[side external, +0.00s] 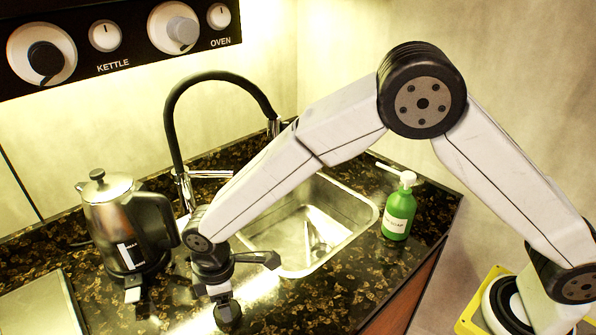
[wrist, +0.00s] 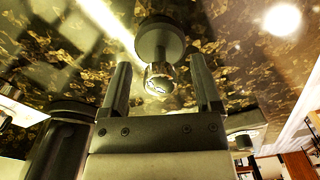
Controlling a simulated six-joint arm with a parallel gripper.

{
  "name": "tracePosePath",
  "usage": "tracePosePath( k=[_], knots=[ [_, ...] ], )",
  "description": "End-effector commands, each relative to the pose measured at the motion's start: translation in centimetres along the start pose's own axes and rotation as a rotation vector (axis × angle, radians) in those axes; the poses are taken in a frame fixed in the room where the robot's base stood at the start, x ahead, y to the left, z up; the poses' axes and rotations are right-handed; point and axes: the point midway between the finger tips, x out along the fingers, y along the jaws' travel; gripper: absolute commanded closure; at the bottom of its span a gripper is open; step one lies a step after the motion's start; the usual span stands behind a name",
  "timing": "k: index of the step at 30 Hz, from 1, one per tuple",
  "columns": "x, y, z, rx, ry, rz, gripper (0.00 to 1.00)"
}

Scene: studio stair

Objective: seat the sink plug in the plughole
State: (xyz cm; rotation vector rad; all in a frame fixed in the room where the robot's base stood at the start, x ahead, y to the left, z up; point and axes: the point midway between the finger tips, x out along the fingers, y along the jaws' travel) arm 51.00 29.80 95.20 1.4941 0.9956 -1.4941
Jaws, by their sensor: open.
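The sink plug (wrist: 160,42) is a dark round disc with a shiny metal knob in the wrist view. It sits on the dark speckled counter, and its dark disc also shows at the front in the side view (side external: 228,318). My gripper (wrist: 161,85) is open, with one finger on either side of the knob and gaps showing. In the side view my gripper (side external: 215,291) is low over the counter by the plug. The steel sink (side external: 345,205) lies to the right, partly behind my arm. I cannot clearly make out the plughole in it.
A steel kettle (side external: 125,225) stands left of my gripper. A black hose tap (side external: 215,76) arches behind the sink. A green soap bottle (side external: 399,210) stands right of the sink. A flat pale panel (side external: 40,305) lies at the lower left.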

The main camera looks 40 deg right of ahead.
Motion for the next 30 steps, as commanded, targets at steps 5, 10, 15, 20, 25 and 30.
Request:
tracePosePath(
  k=[5, 10, 15, 20, 25, 30],
  knots=[
    [1.17, -0.01, 0.00, 0.000, 0.000, 0.000, 0.19],
    [1.21, 0.00, -0.01, 0.000, 0.001, 0.001, 0.19],
    [1.19, -0.01, -0.01, 0.000, 0.001, 0.000, 0.19],
    [1.18, -0.01, -0.01, 0.000, 0.001, 0.000, 0.19],
    [1.17, -0.01, -0.01, 0.000, 0.001, 0.000, 0.70],
    [1.16, 0.00, -0.01, 0.000, 0.001, 0.000, 1.00]
  ],
)
